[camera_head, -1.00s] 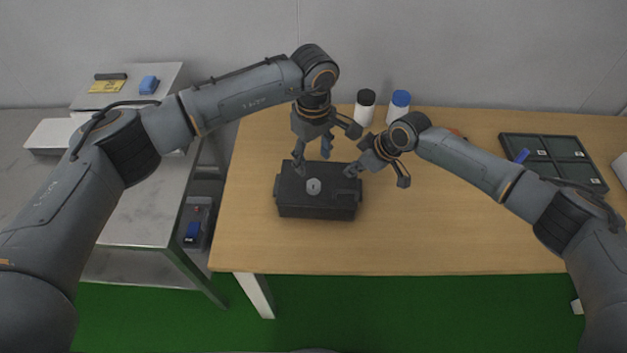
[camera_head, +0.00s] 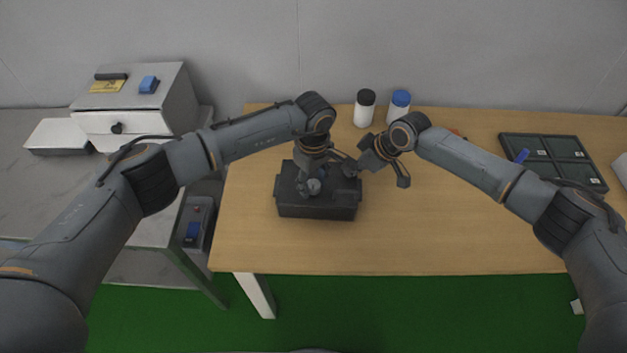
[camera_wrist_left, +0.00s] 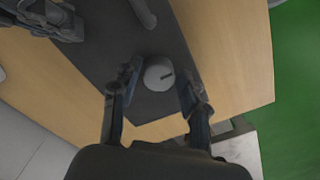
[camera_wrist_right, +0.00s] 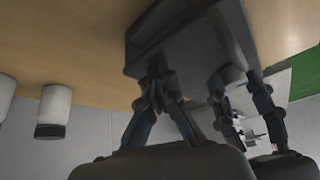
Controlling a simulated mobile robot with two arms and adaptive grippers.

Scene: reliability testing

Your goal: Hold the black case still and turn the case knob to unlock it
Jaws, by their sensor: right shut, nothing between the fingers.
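The black case (camera_head: 318,210) lies on the wooden table with its lid facing up. A round grey knob (camera_head: 314,187) sits on its lid. My left gripper (camera_head: 326,181) is low over the lid. In the left wrist view, its open fingers (camera_wrist_left: 157,88) stand on either side of the knob (camera_wrist_left: 158,74), with gaps visible. My right gripper (camera_head: 376,158) is beside the case's right back corner. In the right wrist view, its fingers (camera_wrist_right: 160,90) are together near the case (camera_wrist_right: 185,40); whether they touch it is unclear.
Two white bottles stand behind, one with a black cap (camera_head: 365,108) and one with a blue cap (camera_head: 400,106). A dark divided tray (camera_head: 555,160) lies at the right. A metal bench (camera_head: 150,215) adjoins on the left. The table front is clear.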

